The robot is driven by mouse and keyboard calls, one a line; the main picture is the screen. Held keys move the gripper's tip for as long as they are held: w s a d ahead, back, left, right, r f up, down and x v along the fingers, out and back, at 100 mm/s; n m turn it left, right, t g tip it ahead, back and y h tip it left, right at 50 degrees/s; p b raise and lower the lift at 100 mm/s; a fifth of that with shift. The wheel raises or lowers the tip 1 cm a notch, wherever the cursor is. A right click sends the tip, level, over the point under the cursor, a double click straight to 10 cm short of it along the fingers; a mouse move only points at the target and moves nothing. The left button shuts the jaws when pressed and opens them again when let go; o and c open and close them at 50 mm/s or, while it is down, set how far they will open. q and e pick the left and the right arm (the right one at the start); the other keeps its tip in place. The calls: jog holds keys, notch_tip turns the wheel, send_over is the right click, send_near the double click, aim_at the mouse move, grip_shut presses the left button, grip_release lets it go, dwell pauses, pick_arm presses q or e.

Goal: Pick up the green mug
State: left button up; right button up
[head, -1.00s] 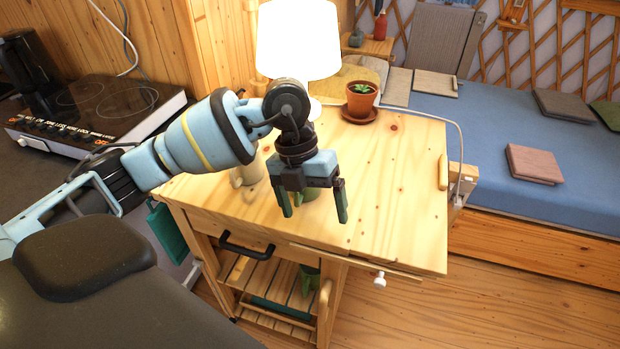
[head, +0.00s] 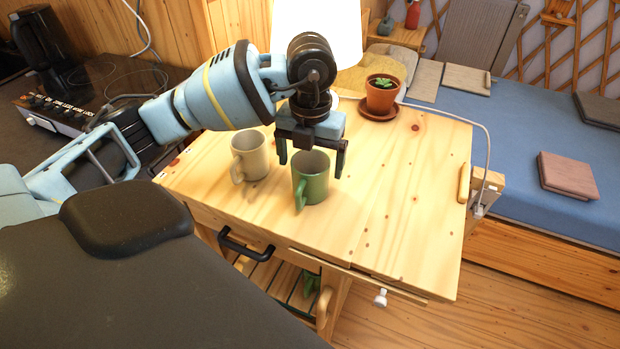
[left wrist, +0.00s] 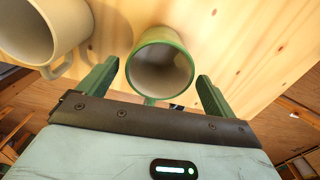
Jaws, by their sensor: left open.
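The green mug (head: 314,184) stands upright on the wooden cart top, its handle toward the front. In the left wrist view the green mug (left wrist: 160,66) shows its open, empty-looking mouth between the fingers. My left gripper (head: 311,164) is open, pointing down just behind and above the green mug. Its fingers (left wrist: 152,90) show on either side of the mug's near rim, apart from it. My right gripper is not in view.
A beige mug (head: 250,156) stands close to the left of the green mug and also shows in the left wrist view (left wrist: 42,30). A potted plant (head: 381,97) on a saucer and a lit lamp (head: 318,40) stand behind. The cart top's right side (head: 410,190) is clear.

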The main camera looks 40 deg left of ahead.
pick_arm(q)
jog(key=shift+s+f, duration=0.15)
jog(key=shift+f, duration=2.45)
jog(key=c, duration=1.3)
jog(key=shift+o, duration=0.2)
jog(key=shift+r, duration=0.1)
jog(key=shift+r, duration=0.4)
jog(key=r, duration=0.2)
jog(key=shift+s+r, duration=0.3)
jog(key=shift+r, duration=0.05)
jog(key=s+r, duration=0.1)
jog(key=s, duration=1.4)
jog(key=shift+s+d+r+b, duration=0.2)
jog(key=shift+d+b, duration=0.1)
jog(key=shift+b, duration=0.05)
